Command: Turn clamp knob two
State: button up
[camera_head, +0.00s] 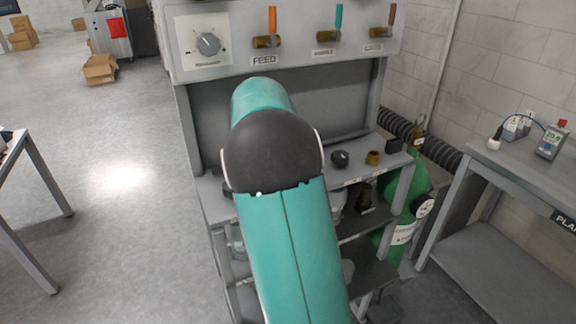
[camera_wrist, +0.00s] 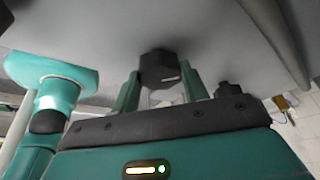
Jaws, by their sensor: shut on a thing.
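In the wrist view, a black faceted knob (camera_wrist: 158,68) with a short pale mark stands out from a grey panel. The two green fingers of my gripper (camera_wrist: 160,90) are on either side of it, shut on it. A second, smaller black knob (camera_wrist: 228,90) shows to the right of the fingers, partly hidden by the gripper body. No label shows that tells which knob is number two. In the head view, my teal arm hides my gripper and the held knob. A black knob (camera_head: 340,158) sits on the grey bench ledge, right of my arm.
Above is a grey panel with a dial (camera_head: 208,44) and several coloured-handled valves. A green gas cylinder (camera_head: 408,210) and a side table (camera_head: 500,168) stand at right. The floor at left is open.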

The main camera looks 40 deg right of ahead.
dwell(0.4)
jog(key=o, duration=1)
